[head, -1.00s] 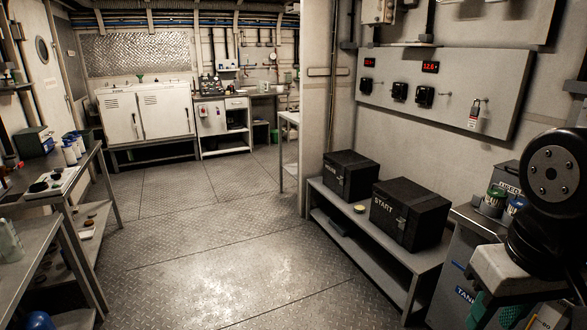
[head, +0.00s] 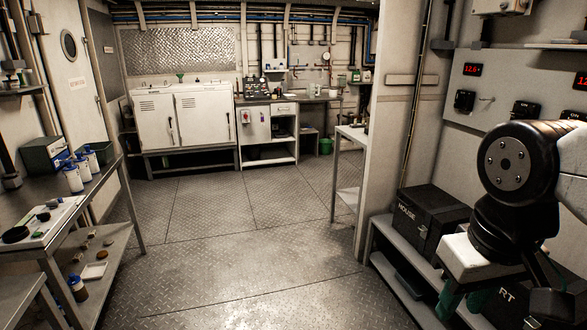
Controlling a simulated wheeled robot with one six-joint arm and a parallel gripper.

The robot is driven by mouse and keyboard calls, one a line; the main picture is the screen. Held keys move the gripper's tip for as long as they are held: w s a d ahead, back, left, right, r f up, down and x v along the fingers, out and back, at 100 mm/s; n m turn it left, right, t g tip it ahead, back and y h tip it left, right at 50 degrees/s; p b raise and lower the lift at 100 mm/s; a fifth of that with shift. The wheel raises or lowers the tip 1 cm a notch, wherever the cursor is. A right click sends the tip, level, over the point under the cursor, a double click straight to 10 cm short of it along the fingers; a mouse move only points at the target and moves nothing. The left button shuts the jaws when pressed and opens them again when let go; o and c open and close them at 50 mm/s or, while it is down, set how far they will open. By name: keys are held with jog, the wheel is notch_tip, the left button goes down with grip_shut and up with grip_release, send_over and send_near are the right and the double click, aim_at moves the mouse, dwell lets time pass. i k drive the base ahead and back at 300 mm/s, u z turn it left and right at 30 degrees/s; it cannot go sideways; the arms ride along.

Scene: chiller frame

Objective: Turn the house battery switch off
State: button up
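The grey switch panel (head: 492,95) is on the right wall, cut off by the right edge. It carries black rotary switches: one at the left (head: 464,101), one to its right (head: 524,110), and one partly cut off at the edge (head: 578,117). Their labels are too small to read surely. A black battery box marked HOUSE (head: 430,222) stands on the bench below. My arm fills the right foreground. Its pale end block and greenish parts, seemingly my gripper (head: 462,302), are low at the right, well apart from the switches. Its finger opening cannot be made out.
The low grey bench (head: 392,268) bears the boxes; a second box is mostly hidden behind my arm. A post (head: 390,130) and small side table (head: 349,190) stand beyond. Left worktables (head: 105,205) hold bottles. The middle floor (head: 240,240) is clear.

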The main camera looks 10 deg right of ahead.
aim_at(460, 100)
jog(key=z, duration=0.05)
jog(key=i, duration=1.95)
jog(key=z, duration=0.35)
jog(key=i, duration=1.65)
jog(key=z, duration=0.25)
